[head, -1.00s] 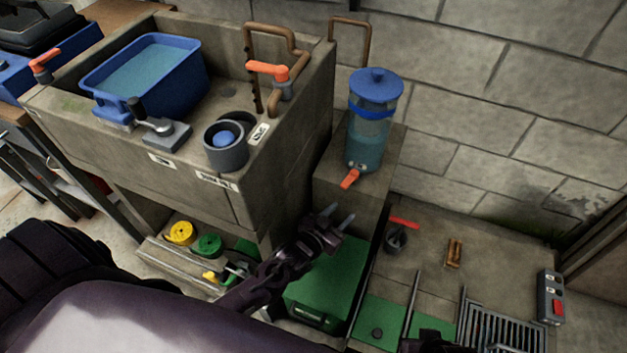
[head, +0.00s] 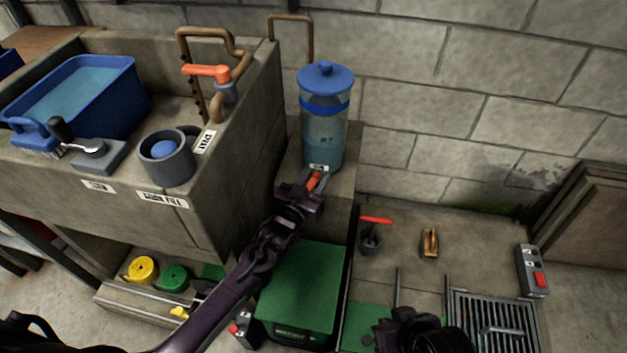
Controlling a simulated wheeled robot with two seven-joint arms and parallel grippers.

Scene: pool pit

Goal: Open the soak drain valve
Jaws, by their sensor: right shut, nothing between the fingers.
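A clear cylinder tank (head: 325,130) with a blue lid and bluish liquid stands on a concrete ledge. An orange lever tap (head: 314,181) is low on its front. My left gripper (head: 315,178) is open, its two fingers on either side of this lever; whether they touch it is unclear. A second valve (head: 371,236) with a red handle stands on the floor, right of the ledge. Another orange lever valve (head: 207,72) is on the copper pipe at the sink. Which one is the soak drain valve is not readable. My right gripper (head: 385,332) is at the bottom edge, shut and empty.
The concrete sink (head: 225,185) at left holds a blue basin (head: 75,95) and a grey cup (head: 167,160). A green box (head: 303,285) stands below the ledge. A floor grate (head: 495,322) and a switch box (head: 532,270) are at right.

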